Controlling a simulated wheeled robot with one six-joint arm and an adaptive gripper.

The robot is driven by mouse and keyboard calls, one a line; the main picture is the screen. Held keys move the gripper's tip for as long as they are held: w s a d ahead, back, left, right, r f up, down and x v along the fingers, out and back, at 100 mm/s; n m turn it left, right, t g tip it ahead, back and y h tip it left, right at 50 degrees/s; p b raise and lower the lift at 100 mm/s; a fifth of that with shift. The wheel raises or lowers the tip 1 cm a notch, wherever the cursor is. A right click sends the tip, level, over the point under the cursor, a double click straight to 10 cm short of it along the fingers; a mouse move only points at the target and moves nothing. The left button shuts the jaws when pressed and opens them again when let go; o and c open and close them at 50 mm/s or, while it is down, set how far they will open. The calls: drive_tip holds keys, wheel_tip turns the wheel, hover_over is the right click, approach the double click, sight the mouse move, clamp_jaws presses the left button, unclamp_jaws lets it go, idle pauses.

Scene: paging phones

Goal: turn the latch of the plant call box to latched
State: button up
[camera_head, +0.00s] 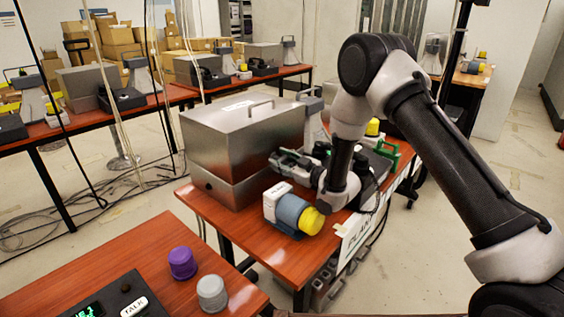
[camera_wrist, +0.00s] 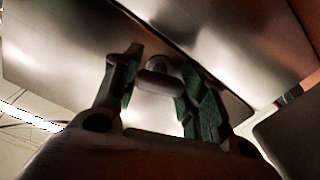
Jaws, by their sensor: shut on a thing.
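The plant call box is a brushed-metal box (camera_head: 235,130) with a lid handle, standing on the red-brown table with the "PLANT" sign (camera_head: 352,236). My gripper (camera_head: 282,158) is at the box's right-hand face, near the seam between lid and body. In the wrist view the metal face (camera_wrist: 70,55) fills the upper part. There my gripper's green-padded fingers (camera_wrist: 160,72) are closed around a small rounded grey latch (camera_wrist: 156,82). The fingers hide part of the latch, and its exact angle is hard to tell.
A blue-grey cylinder with a yellow cap (camera_head: 298,213) lies on the table below my wrist. A green handle (camera_head: 388,153) stands to the right of my wrist. A nearer table carries a purple knob (camera_head: 182,263), a grey knob (camera_head: 212,293) and a talk panel (camera_head: 115,302).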

drive_tip(key=n, duration=1.4)
drive_tip(key=shift+f, duration=0.1)
idle(0.6)
drive_tip(key=o, duration=1)
drive_tip(key=shift+o, duration=0.2)
drive_tip(key=v, duration=1.2)
